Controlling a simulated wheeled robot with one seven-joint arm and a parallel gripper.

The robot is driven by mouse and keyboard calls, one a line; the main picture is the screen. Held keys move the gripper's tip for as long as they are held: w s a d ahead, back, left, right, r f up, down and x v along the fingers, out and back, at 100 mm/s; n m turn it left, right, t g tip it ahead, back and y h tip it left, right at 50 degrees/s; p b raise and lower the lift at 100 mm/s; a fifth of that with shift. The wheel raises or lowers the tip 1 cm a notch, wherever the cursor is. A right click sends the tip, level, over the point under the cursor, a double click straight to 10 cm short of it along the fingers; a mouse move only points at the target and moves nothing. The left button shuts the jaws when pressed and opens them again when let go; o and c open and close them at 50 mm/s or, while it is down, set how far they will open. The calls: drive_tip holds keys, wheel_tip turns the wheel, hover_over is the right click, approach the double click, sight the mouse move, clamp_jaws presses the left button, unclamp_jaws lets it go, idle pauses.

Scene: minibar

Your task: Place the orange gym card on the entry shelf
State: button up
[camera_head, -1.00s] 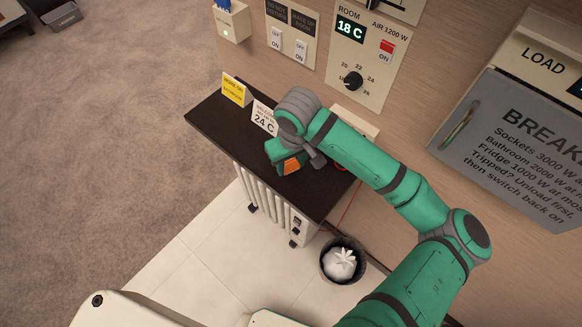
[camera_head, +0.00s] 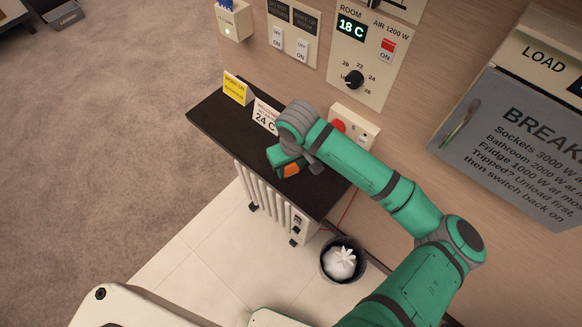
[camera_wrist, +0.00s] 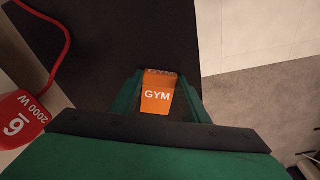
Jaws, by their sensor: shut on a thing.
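The orange gym card (camera_wrist: 157,97), printed GYM, is held between the two fingers of my gripper (camera_wrist: 158,90) in the wrist view. In the head view the card (camera_head: 291,170) shows as a small orange patch at my gripper (camera_head: 287,163). The gripper is shut on the card, over the dark shelf (camera_head: 225,121). The shelf top (camera_wrist: 105,40) also shows behind the card in the wrist view. I cannot tell whether the card touches the shelf.
A yellow sign (camera_head: 235,89) and a white 24 C sign (camera_head: 265,116) stand on the shelf's back part. A socket box (camera_head: 356,126) is on the wall. A red plug (camera_wrist: 20,119) with a cord lies left in the wrist view. A radiator (camera_head: 262,190) and a bin (camera_head: 342,262) are below.

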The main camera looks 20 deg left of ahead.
drive_tip(key=shift+d+f, duration=0.2)
drive_tip(key=shift+f, duration=0.35)
drive_tip(key=o, duration=1)
drive_tip(key=shift+w+r, duration=0.1)
drive_tip(key=shift+r, duration=0.25)
wheel_tip(320, 180, up, 13)
drive_tip(key=shift+s+d+f, duration=0.15)
drive_tip(key=shift+s+d, duration=0.2)
drive_tip(key=shift+s, duration=0.1)
